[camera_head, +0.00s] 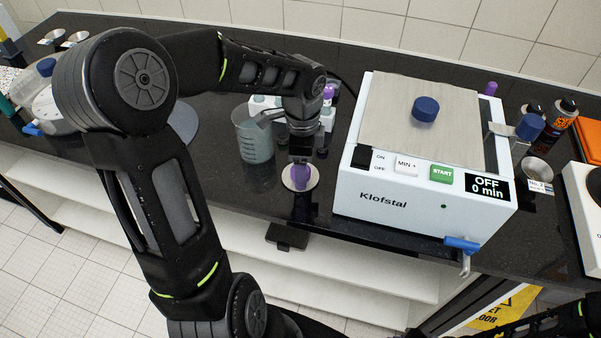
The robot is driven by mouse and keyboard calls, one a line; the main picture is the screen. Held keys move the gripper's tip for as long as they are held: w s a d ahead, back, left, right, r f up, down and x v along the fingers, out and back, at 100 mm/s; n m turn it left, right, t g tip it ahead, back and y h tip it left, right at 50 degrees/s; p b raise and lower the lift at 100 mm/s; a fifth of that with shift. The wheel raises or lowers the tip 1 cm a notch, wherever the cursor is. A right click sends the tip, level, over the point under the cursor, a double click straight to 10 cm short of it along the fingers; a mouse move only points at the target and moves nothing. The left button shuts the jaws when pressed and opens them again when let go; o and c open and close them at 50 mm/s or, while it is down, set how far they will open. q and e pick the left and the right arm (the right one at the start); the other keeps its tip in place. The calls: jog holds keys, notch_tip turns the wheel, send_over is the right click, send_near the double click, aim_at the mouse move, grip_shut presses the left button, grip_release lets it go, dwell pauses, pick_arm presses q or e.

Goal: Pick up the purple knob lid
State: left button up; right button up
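The purple knob lid (289,181) is a pale disc with an upright purple knob, lying near the front edge of the black counter, left of the white shaker. My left gripper (301,160) points down directly over the knob. Its fingertips are at the knob's top, and the arm and gripper body hide what is behind them. I cannot tell whether the fingers are open or closed on the knob. The lid appears to rest on the counter. My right gripper is out of view; only part of my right arm shows at the bottom right.
The white Klofstal shaker (400,212) stands close on the right, with a blue knob (425,108) on top and a blue-handled clamp (462,244) in front. A beaker (253,140) stands close behind on the left. Small white containers (327,118) are behind the gripper.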

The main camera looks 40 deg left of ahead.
pick_arm(q)
jog(key=c, duration=1.3)
jog(key=shift+r, duration=0.1)
notch_tip(320, 180, up, 10)
jog(key=b, duration=0.1)
dwell(0.4)
